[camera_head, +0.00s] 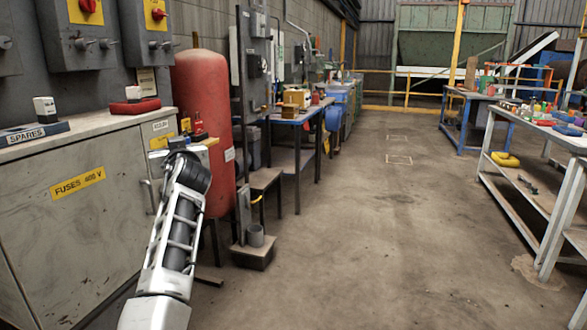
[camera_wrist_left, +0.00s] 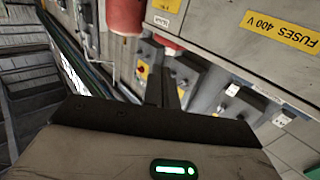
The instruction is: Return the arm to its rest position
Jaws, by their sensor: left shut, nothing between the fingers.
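My left arm (camera_head: 172,240) rises from the bottom of the head view, in front of the grey cabinet's right end and the red tank. In that view its far end hides most of the gripper. In the left wrist view my left gripper (camera_wrist_left: 164,90) shows two dark fingers close together, with nothing held between them. My right arm and gripper are not in view.
The grey cabinet (camera_head: 95,205) bears a SPARES tray (camera_head: 34,133) and a red base (camera_head: 134,106), each with a white-and-black block. The red tank (camera_head: 204,120) stands close by the arm. A cluttered workbench (camera_head: 500,160) stands right. The middle floor (camera_head: 370,240) is clear.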

